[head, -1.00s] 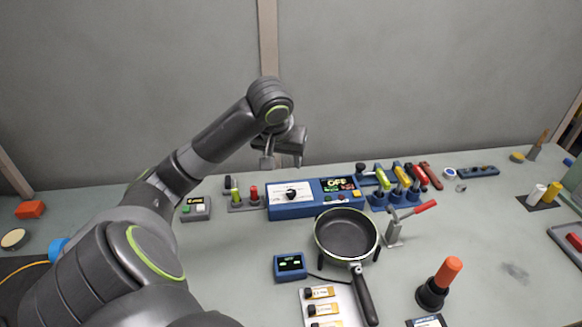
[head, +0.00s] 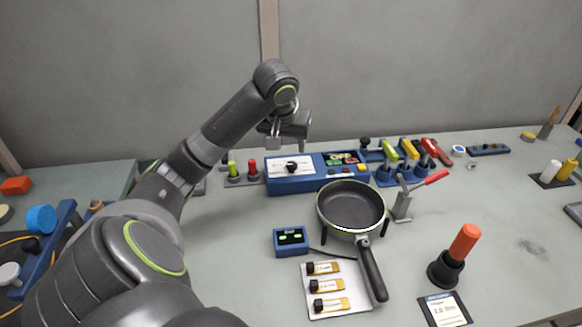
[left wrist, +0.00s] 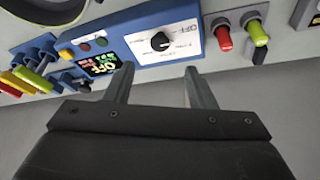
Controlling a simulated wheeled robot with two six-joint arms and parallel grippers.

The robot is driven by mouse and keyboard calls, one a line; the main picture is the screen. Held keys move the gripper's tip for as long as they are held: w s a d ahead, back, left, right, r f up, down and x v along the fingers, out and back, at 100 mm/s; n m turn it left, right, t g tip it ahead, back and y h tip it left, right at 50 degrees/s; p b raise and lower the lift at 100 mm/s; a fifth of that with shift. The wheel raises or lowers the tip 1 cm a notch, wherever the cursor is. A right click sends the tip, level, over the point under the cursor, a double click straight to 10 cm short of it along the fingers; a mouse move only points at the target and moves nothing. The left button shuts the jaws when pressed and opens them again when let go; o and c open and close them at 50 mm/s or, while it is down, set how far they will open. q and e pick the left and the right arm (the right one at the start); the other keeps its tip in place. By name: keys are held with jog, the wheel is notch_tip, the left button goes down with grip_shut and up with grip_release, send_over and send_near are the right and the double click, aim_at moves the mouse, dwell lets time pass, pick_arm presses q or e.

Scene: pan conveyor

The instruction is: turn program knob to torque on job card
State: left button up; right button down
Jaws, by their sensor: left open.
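The program knob (left wrist: 160,41) is a black dial on a white label plate of the blue control box (left wrist: 128,20). In the head view the knob (head: 292,166) faces up near the box's left end. Printed words ring the knob, with "OFF" readable, and the display (left wrist: 100,65) also reads OFF. My left gripper (head: 287,138) is open and empty, above and behind the box. In the left wrist view its fingers (left wrist: 158,75) stand apart near the knob, not touching it. The job card (head: 447,310) lies at the front right with small print. My right gripper is not visible.
A pan (head: 351,206) sits in front of the box, beside a red-handled clamp (head: 404,198). Red and green plungers (head: 244,174) stand left of the box, and coloured screwdrivers (head: 408,158) in a rack on its right. A small blue meter (head: 291,240) lies in front.

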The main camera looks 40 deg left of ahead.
pick_arm(q)
jog(key=b, duration=0.4)
send_over(292, 164)
jog(key=s+d, duration=0.1)
jog(key=s, duration=0.2)
jog(key=f, duration=0.4)
jog(key=shift+w+d+f, duration=0.1)
jog(key=shift+w+d, duration=0.1)
jog(key=shift+w, duration=0.05)
jog(key=x, duration=0.3)
jog(key=shift+w+f, duration=0.15)
jog(key=shift+w+a+f, duration=0.2)
jog(key=shift+f, duration=0.25)
